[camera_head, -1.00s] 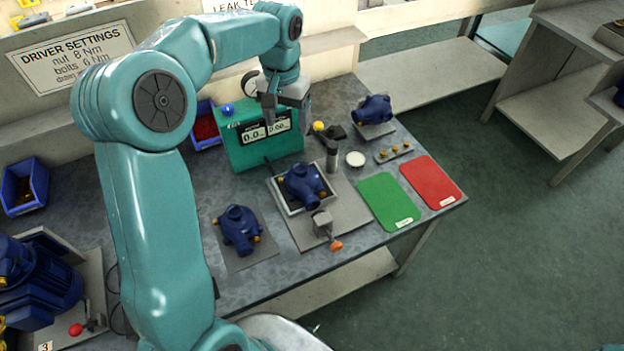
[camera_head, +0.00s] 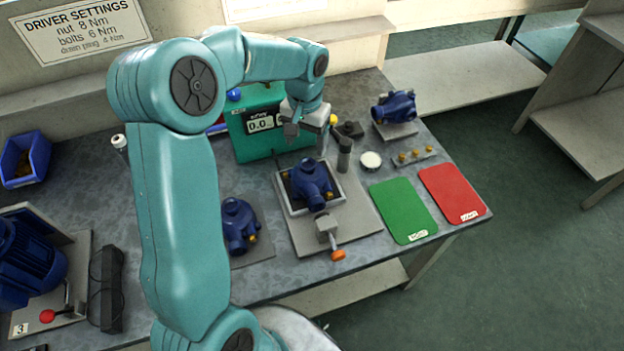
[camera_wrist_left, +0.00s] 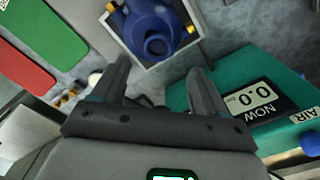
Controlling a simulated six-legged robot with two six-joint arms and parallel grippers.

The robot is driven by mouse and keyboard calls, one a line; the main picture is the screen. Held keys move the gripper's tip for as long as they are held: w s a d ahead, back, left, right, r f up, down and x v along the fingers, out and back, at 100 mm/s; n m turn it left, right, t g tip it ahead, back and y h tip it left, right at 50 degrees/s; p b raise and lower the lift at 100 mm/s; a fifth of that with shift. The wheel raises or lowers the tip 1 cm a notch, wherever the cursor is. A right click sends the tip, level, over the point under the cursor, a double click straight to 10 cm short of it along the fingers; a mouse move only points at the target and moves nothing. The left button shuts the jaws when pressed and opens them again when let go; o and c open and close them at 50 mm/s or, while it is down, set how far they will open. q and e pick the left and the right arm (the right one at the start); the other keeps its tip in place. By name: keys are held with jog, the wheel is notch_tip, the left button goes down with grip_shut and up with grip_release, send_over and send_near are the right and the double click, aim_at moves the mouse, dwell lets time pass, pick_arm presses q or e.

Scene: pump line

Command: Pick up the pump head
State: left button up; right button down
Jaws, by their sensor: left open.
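A blue pump head (camera_head: 311,183) sits in a shallow white-rimmed tray on a grey fixture plate (camera_head: 358,222) on the bench. It also shows at the top of the left wrist view (camera_wrist_left: 155,30), with a round port facing the camera. A second blue pump head (camera_head: 239,224) stands on a dark mat to the left, and a third (camera_head: 395,107) stands on a small stand at the back right. My left gripper (camera_head: 306,140) is above and behind the pump head in the tray, apart from it. Its two fingers are spread and empty in the left wrist view (camera_wrist_left: 160,85). My right gripper is not in view.
A teal tester box (camera_head: 248,145) with a display stands just behind the tray. A grey post (camera_head: 344,155) and a clamp with an orange knob (camera_head: 338,255) flank the tray. Green (camera_head: 403,210) and red (camera_head: 455,193) mats lie right. A blue motor (camera_head: 28,262) stands left.

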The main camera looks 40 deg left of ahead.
aim_at(306, 164)
pick_arm(q)
jog(key=shift+s+d+f, duration=0.15)
jog(key=shift+s+f, duration=0.15)
jog(key=shift+f, duration=0.2)
notch_tip(306, 164, down, 5)
jog(key=shift+d+f, duration=0.1)
jog(key=shift+w, duration=0.1)
jog(key=c, duration=1.3)
